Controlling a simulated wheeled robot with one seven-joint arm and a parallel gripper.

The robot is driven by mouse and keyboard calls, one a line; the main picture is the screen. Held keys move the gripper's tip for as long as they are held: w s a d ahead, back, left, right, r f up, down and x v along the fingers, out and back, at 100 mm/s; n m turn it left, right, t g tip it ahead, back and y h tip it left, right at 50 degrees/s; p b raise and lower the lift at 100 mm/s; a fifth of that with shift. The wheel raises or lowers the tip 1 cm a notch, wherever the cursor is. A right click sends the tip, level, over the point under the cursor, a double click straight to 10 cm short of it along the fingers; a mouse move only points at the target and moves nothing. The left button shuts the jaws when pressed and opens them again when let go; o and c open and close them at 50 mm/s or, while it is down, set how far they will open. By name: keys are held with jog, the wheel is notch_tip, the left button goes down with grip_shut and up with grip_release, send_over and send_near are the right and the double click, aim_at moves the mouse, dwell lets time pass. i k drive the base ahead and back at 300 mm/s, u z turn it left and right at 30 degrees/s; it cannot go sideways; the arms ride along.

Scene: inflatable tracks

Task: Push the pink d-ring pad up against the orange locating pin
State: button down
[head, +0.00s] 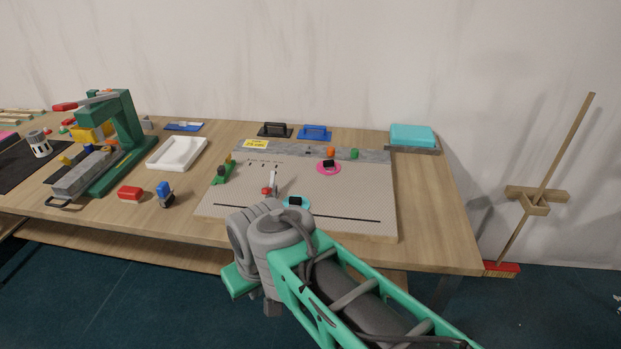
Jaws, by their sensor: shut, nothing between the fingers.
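The pink d-ring pad (321,171) lies flat near the back of the pale work board, with a black d-ring piece on top. The orange locating pin (331,152) stands just behind it, on the grey strip along the board's back. The pad's far edge is close to the pin; I cannot tell for sure whether they touch, but a small gap seems to show. My arm reaches in from the lower right, its grey joint in front of the board's near edge. My gripper cannot be made out.
A green pin (354,153) stands right of the orange one. A cyan pad (305,203) lies near the board's front, close to my arm. A small grey and red item (273,182) stands left of it. A green clamp-like item (222,172) is at the board's left.

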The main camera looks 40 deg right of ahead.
aim_at(330, 167)
jog(key=u, duration=0.4)
jog(key=k, duration=0.85)
jog(key=z, duration=0.6)
jog(key=i, duration=1.4)
jog(key=u, duration=0.95)
jog(key=i, duration=0.4)
jog(key=u, duration=0.35)
